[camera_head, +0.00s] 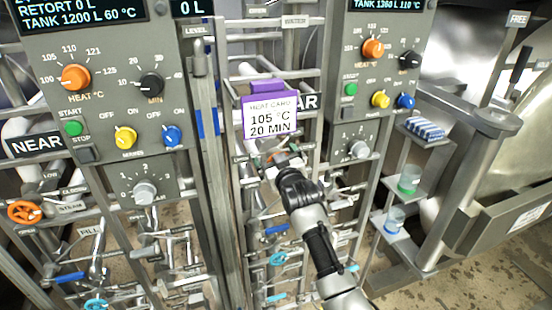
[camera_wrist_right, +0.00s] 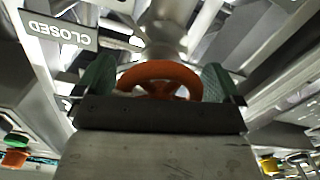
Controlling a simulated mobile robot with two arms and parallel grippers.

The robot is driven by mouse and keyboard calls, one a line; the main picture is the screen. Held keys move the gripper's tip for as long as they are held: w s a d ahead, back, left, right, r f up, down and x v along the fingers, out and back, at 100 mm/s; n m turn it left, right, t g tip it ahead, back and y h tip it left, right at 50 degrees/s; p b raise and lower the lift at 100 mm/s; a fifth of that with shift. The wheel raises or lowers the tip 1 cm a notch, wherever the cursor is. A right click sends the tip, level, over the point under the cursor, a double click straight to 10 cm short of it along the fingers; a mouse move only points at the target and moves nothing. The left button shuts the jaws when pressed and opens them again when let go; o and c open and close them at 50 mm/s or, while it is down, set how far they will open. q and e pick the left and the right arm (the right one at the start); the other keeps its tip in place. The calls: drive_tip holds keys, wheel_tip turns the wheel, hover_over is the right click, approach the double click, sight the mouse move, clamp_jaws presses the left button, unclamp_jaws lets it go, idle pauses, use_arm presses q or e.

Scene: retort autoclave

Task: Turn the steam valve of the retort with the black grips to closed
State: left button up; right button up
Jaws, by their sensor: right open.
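In the right wrist view an orange handwheel (camera_wrist_right: 158,72) on a metal stem sits between the two green-padded fingers of my right gripper (camera_wrist_right: 160,84). The fingers are apart, one on each side of the wheel; I cannot tell whether they touch its rim. A CLOSED plate (camera_wrist_right: 58,29) shows upside down at upper left. In the head view my right gripper (camera_head: 283,158) reaches into the pipework below the heat card, and hides most of that wheel. My left gripper is out of view.
A purple heat card (camera_head: 268,118) reading 105 °C, 20 MIN hangs above my right gripper. Control panels stand left (camera_head: 100,100) and right (camera_head: 378,85). Pipes and posts crowd around the hand. Small shelves with cups (camera_head: 409,181) are at right.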

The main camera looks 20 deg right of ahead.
drive_tip(key=s+b, duration=0.2)
drive_tip(key=s, duration=0.9)
drive_tip(key=shift+d+b, duration=0.2)
drive_tip(key=shift+b, duration=0.1)
drive_tip(key=shift+w, duration=0.1)
